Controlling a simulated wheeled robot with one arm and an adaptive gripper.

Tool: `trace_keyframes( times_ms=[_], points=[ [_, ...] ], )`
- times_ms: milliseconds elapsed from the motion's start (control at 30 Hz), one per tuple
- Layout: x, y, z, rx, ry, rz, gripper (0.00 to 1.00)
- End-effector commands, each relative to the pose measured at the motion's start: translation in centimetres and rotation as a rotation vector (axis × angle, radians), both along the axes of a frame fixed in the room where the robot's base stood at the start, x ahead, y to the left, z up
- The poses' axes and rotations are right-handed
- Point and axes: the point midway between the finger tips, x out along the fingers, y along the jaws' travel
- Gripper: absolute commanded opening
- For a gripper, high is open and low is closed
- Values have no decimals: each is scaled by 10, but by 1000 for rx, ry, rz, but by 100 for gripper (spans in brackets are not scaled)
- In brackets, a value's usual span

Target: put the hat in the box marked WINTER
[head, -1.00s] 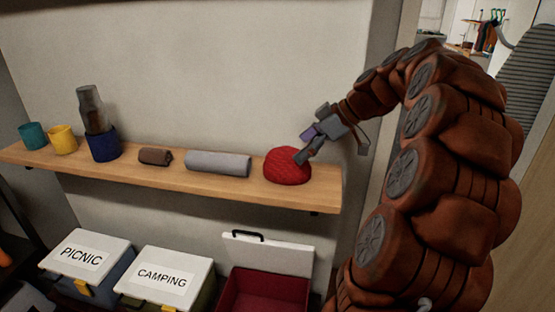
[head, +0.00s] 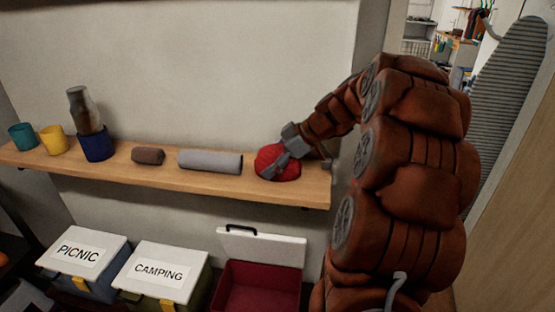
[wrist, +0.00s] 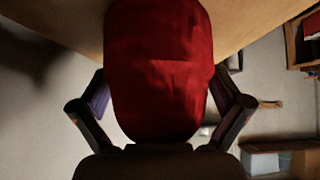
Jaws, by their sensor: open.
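The red knitted hat (head: 277,163) lies near the right end of the wooden shelf. My gripper (head: 286,156) is at the hat, with one finger across its front. In the wrist view the hat (wrist: 160,70) fills the space between the open fingers of my gripper (wrist: 160,110), one on each side. I cannot tell whether the fingers touch it. A red box (head: 258,290) stands open below the shelf, its white lid raised at the back. No marking on this box is readable, and no WINTER label shows.
The shelf (head: 215,185) also holds a grey roll (head: 210,161), a brown roll (head: 148,156), a blue pot with a lantern-like glass (head: 97,145), a yellow cup (head: 53,140) and a teal cup (head: 22,137). Closed boxes marked PICNIC (head: 82,255) and CAMPING (head: 160,272) stand left of the red box.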

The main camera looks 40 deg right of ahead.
Motion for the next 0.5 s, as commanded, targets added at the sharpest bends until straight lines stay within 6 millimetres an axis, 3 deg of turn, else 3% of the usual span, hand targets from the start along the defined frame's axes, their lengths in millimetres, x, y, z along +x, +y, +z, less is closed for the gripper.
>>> trace_keyframes(
  times_ms=[233, 500],
  points=[
    [1, 1, -1, 1, -1, 0, 100],
    [0, 1, -1, 1, -1, 0, 72]
  ],
)
